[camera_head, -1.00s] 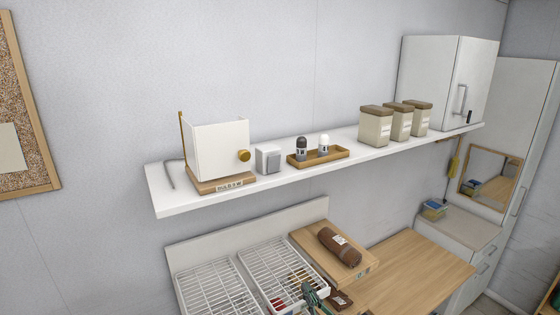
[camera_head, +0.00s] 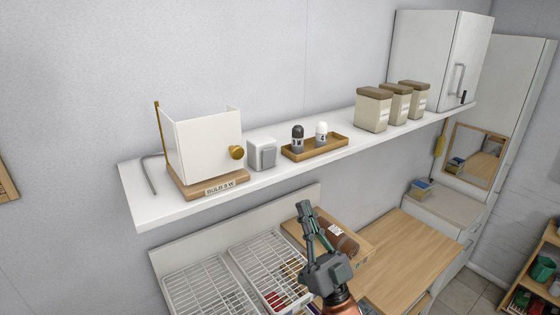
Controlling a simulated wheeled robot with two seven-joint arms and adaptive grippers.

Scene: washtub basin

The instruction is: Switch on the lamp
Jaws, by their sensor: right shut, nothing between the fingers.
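The lamp (camera_head: 204,142) stands at the left end of the white wall shelf. It has white upright panels on a wooden base marked "BULB 5 W", with a round brass knob (camera_head: 236,152) on its right side. No glow shows on it. My right gripper (camera_head: 303,208) points up from the lower middle, in front of and below the shelf. It is shut and empty, apart from the lamp and to the right of the knob in the picture. My left gripper is not in view.
White wire racks (camera_head: 205,290) and a brown package (camera_head: 338,238) lie below, around my right arm.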

